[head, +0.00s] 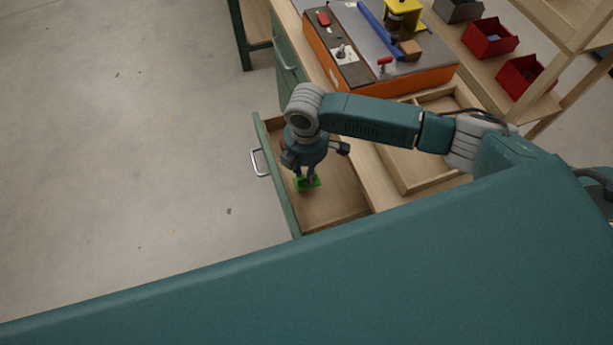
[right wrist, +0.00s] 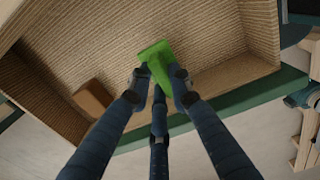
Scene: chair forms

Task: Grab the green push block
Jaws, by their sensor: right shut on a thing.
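The green push block (head: 308,183) is in the open drawer (head: 333,200), near its front panel. My right gripper (head: 307,178) reaches down into the drawer and is shut on the block. In the right wrist view the block (right wrist: 155,62) sits between the fingertips of the gripper (right wrist: 160,80), with its far end sticking out past them. Whether the block still touches the drawer floor cannot be told. My left gripper is not in view.
A brown block (right wrist: 92,97) lies in the drawer in the right wrist view. The drawer's green front has a metal handle (head: 259,162). A wooden tray (head: 418,165) and an orange-sided machine (head: 350,65) stand on the bench. Red bins (head: 490,38) stand behind.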

